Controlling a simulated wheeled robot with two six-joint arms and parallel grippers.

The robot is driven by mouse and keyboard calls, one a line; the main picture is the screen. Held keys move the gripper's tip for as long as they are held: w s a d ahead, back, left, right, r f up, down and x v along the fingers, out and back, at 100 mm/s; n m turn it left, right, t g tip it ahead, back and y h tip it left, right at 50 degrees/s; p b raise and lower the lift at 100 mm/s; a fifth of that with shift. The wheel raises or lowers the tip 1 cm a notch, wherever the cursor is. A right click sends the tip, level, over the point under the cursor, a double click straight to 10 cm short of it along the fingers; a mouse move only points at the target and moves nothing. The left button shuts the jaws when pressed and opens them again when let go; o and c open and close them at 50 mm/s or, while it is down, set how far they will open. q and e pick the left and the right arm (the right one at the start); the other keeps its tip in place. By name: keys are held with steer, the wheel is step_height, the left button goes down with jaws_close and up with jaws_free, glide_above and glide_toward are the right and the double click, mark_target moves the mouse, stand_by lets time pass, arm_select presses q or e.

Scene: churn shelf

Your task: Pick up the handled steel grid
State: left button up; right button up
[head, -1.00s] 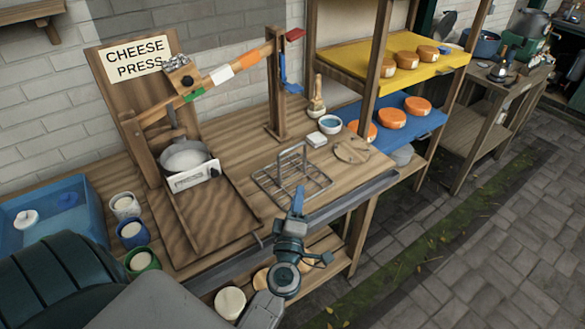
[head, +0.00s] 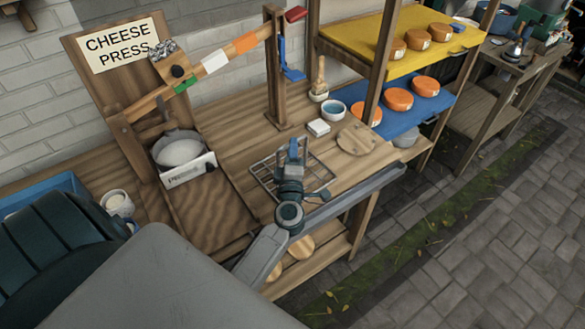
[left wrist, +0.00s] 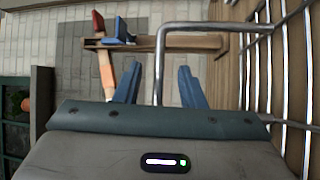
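The handled steel grid (head: 264,180) lies on the wooden bench in the head view, partly hidden behind my left gripper (head: 292,150). In the left wrist view its bars (left wrist: 308,90) run along the right side and its steel handle (left wrist: 215,27) reaches out from them. Gaps show between the bar and both fingers. In the head view the handle is mostly hidden by the gripper. My right gripper is not in view.
A round wooden board (head: 356,139), a white block (head: 318,128) and a blue-filled bowl (head: 333,109) sit to the right. Shelves with orange cheeses (head: 398,99) stand beyond.

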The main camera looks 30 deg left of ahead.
arm_select(q)
steer(key=x, duration=0.2)
steer(key=shift+w+a+r, duration=0.15)
steer(key=shift+w, duration=0.05)
steer(key=shift+w+a, duration=0.15)
steer(key=shift+w, duration=0.1)
steer(key=shift+c, duration=0.7)
jaws_close()
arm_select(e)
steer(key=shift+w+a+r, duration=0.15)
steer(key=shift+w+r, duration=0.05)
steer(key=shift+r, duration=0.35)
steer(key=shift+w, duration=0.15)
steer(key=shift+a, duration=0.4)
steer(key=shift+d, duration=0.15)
